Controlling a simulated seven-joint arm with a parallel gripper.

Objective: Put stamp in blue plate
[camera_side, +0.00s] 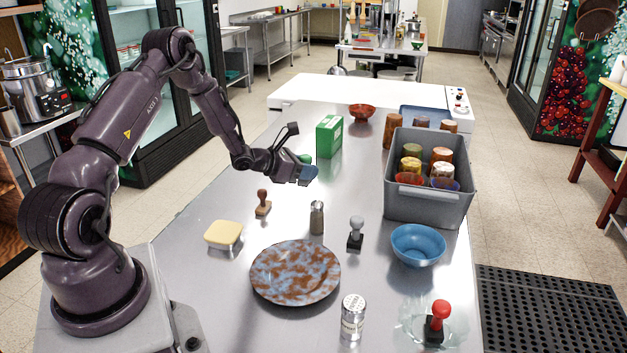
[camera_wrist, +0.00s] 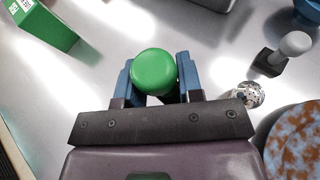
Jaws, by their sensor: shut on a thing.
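My gripper (camera_side: 306,174) is above the table, left of the grey crate. In the wrist view my blue fingers (camera_wrist: 155,72) are shut on a green round-topped thing (camera_wrist: 154,66). It may be a stamp's knob; its lower part is hidden. A blue plate with brown mottling (camera_side: 295,272) lies flat near the front, below and left of my gripper, and its edge shows in the wrist view (camera_wrist: 297,140). Other stamps stand on the table: a brown one (camera_side: 263,202), a grey-knobbed one (camera_side: 356,232) and a red-knobbed one (camera_side: 438,318) on a clear dish.
A blue bowl (camera_side: 418,246) and the grey crate (camera_side: 430,207) are at the right. A green box (camera_side: 329,136) stands behind my gripper.

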